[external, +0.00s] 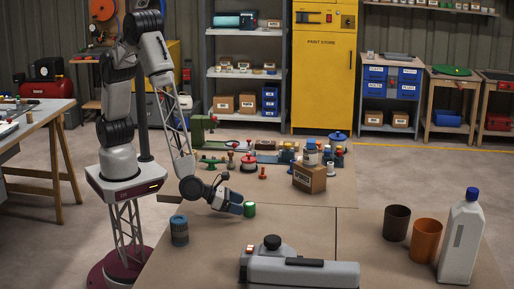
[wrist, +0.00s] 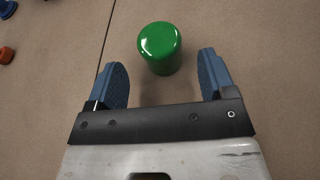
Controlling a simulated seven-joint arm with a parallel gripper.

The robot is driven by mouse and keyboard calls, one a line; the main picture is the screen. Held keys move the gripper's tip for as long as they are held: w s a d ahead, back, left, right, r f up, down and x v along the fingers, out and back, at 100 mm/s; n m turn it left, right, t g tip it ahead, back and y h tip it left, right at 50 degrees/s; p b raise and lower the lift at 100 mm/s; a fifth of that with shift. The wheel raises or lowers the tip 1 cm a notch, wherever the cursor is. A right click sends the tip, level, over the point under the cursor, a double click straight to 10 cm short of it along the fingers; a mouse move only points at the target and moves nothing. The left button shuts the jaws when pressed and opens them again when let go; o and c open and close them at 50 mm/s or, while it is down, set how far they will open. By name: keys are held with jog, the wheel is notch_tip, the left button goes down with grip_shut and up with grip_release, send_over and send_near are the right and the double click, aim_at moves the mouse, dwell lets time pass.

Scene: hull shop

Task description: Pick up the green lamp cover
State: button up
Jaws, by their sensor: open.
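The green lamp cover (wrist: 160,50) is a small glossy green cylinder with a rounded top edge. It stands upright on the brown table, just beyond my fingertips in the wrist view. In the external view the green lamp cover (external: 249,210) is directly beside my gripper (external: 240,206), to its right. My gripper, with blue finger pads, also shows in the wrist view (wrist: 162,72). It is open and empty, and its fingers are spread wider than the cover. The cover is roughly centred between them.
A blue-grey cylinder (external: 179,230) stands left of my gripper. A cardboard box (external: 309,177) is behind to the right. A grey machine (external: 300,271) lies at the front. Brown (external: 397,222) and orange (external: 425,240) cups and a white bottle (external: 461,240) stand right. Table around the cover is clear.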

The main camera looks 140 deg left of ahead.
aim_at(251, 203)
jog(key=shift+x, duration=2.3)
jog(key=shift+c, duration=0.4)
jog(key=c, duration=0.9)
jog(key=shift+r, duration=0.15)
jog(key=shift+r, duration=1)
jog(key=shift+s+d+r, duration=0.1)
jog(key=shift+s+r, duration=0.2)
jog(key=shift+r, duration=0.4)
jog(key=s+d, duration=0.1)
jog(key=s, duration=0.4)
jog(key=s+d+r, duration=0.1)
jog(key=s, duration=0.4)
jog(key=s+d, duration=0.1)
jog(key=s, duration=0.4)
jog(key=shift+d+r, duration=0.2)
jog(key=shift+d, duration=0.05)
jog(key=shift+w, duration=0.1)
